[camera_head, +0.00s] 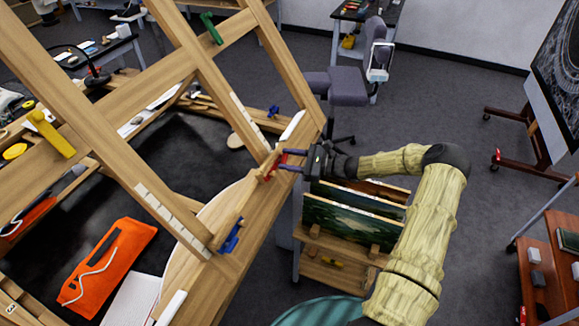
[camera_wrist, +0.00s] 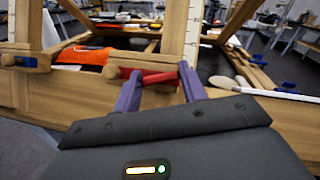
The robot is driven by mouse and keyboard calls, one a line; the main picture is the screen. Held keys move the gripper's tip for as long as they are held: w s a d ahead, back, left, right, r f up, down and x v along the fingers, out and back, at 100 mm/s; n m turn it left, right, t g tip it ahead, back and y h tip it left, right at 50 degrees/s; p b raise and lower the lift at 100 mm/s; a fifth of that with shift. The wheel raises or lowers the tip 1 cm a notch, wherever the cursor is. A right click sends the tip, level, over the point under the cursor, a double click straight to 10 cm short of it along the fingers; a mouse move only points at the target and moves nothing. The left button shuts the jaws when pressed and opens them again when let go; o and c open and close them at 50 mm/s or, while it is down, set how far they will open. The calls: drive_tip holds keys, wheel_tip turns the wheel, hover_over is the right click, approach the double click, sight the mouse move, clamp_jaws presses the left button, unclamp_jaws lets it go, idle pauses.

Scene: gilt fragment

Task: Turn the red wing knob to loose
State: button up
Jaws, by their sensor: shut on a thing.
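The red wing knob (camera_wrist: 158,79) sits on the wooden frame and lies between the two purple fingers of my gripper (camera_wrist: 161,90) in the wrist view. The fingers are closed on its red bar, one at each side. In the head view the red knob (camera_head: 272,168) shows at the right edge of the wooden frame, partly hidden by the fingers. My gripper (camera_head: 284,160) reaches it from the right. A loose mark is too small to tell.
A blue knob (camera_head: 231,236) sits lower on the wooden frame (camera_head: 262,214). A green handle (camera_head: 211,28) and a yellow one (camera_head: 50,133) are on other beams. A rack of paintings (camera_head: 352,222) stands beneath my arm. An orange pouch (camera_head: 107,265) lies at lower left.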

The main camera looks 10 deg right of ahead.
drive_tip(key=n+g+h+b, duration=0.1)
drive_tip(key=n+g+b, duration=0.1)
drive_tip(key=n, duration=0.4)
drive_tip(key=n+g+h+b, duration=0.1)
drive_tip(key=n+g+b, duration=0.2)
drive_tip(key=n+b, duration=0.2)
drive_tip(key=n+g+h+b, duration=0.2)
drive_tip(key=n+g+b, duration=0.1)
drive_tip(key=n, duration=0.3)
drive_tip(key=shift+w+r+n+b, duration=0.2)
drive_tip(key=shift+w+n+b, duration=0.1)
drive_tip(key=shift+n, duration=0.1)
drive_tip(key=n+t+h+b, duration=0.1)
drive_tip(key=n+h+b, duration=0.1)
drive_tip(key=n+b, duration=0.1)
drive_tip(key=n+t+h+b, duration=0.1)
drive_tip(key=n+h+b, duration=0.1)
drive_tip(key=n, duration=0.3)
drive_tip(key=n+t+h+b, duration=0.1)
drive_tip(key=n+h+b, duration=0.2)
drive_tip(key=n, duration=0.2)
drive_tip(key=shift+s+a+r+h+b, duration=0.1)
drive_tip(key=shift+s+a+h+b, duration=0.2)
drive_tip(key=shift+h, duration=0.1)
